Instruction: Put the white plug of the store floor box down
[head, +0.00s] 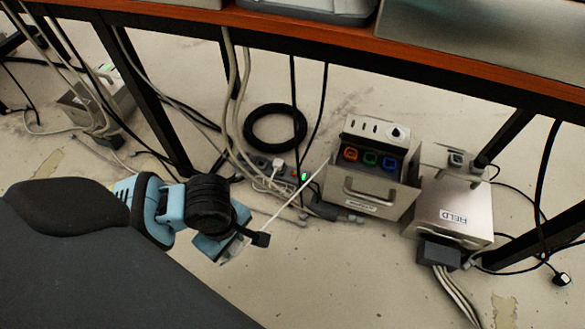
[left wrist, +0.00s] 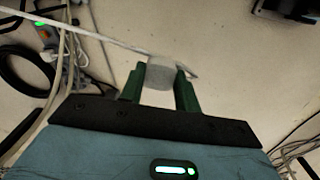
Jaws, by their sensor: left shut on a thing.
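The white plug (left wrist: 161,73) is between the two green fingers of my left gripper (left wrist: 160,88) in the left wrist view, with pale floor behind it. A white cord (left wrist: 100,35) runs from near the plug to the upper left. In the head view my left gripper (head: 236,247) is low over the floor, left of the boxes, and the plug is mostly hidden by the wrist. The white cord (head: 293,196) rises rightward towards the open metal box (head: 370,198). That box has orange, green and blue sockets; its label is too small to read. My right gripper is not in view.
A metal box labelled FIELD (head: 462,205) stands to the right. A power strip (head: 270,172) with plugs and a black cable coil (head: 275,127) lie behind my gripper. Table legs and hanging cables crowd the back. Floor (head: 320,275) in front of the boxes is clear.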

